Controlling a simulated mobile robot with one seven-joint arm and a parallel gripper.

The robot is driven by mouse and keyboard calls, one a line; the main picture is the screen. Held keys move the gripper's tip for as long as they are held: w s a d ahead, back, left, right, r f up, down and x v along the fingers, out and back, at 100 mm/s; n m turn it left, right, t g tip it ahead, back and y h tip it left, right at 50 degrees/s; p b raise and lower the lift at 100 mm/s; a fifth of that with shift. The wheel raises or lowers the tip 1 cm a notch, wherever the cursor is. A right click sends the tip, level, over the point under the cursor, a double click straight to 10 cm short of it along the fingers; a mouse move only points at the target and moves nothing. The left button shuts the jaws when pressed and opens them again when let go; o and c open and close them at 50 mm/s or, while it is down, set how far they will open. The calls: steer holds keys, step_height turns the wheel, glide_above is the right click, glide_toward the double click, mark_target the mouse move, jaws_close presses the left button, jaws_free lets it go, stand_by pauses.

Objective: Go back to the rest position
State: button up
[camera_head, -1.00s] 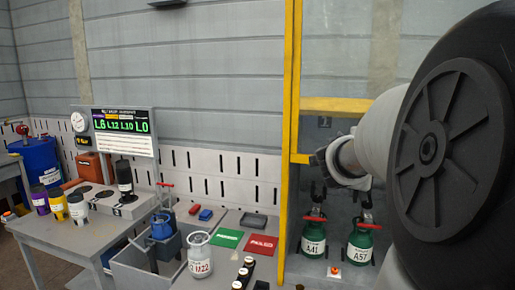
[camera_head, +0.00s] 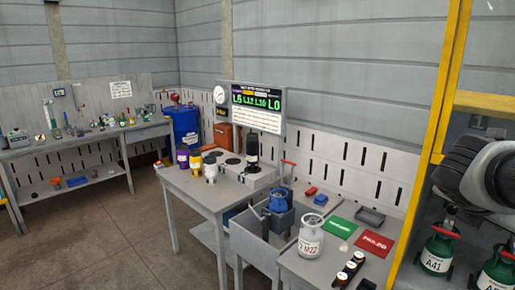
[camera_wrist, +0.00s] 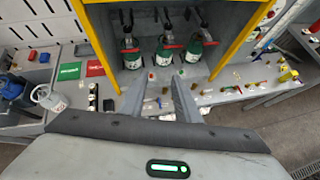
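My gripper (camera_wrist: 158,100) shows in the wrist view, its two grey fingers apart with nothing between them. It points toward a yellow-framed rack (camera_wrist: 243,42) that holds several green cylinders; the middle one (camera_wrist: 165,52) lies beyond the fingertips, apart from them. In the head view my arm is at the right edge and the fingers are not seen. Two green cylinders, one labelled A41 (camera_head: 437,254), stand below my arm there. A white cylinder labelled M22 (camera_head: 310,237) stands on the grey table, and it also shows at the left of the wrist view (camera_wrist: 49,98).
A green mat (camera_head: 341,227) and a red mat (camera_head: 373,245) lie on the table. A display board (camera_head: 257,108) stands behind. A blue drum (camera_head: 186,127) and a workbench (camera_head: 85,145) are further left. Floor is free at left.

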steer(key=s+a+f+m+y, duration=0.1)
steer(key=a+f+m+y, duration=0.1)
steer(key=a+m, duration=0.5)
steer(key=s+a+f+m+y, duration=0.2)
steer(key=a+m+y, duration=0.2)
steer(key=a+m, duration=0.4)
steer(key=s+a+f+m+y, duration=0.2)
steer(key=a+m, duration=0.5)
steer(key=a, duration=1.1)
steer(key=shift+a+f+m+t+y, duration=0.2)
steer(key=shift+f+m+t+y, duration=0.15)
steer(key=shift+f+y, duration=0.4)
steer(key=shift+d+r, duration=0.15)
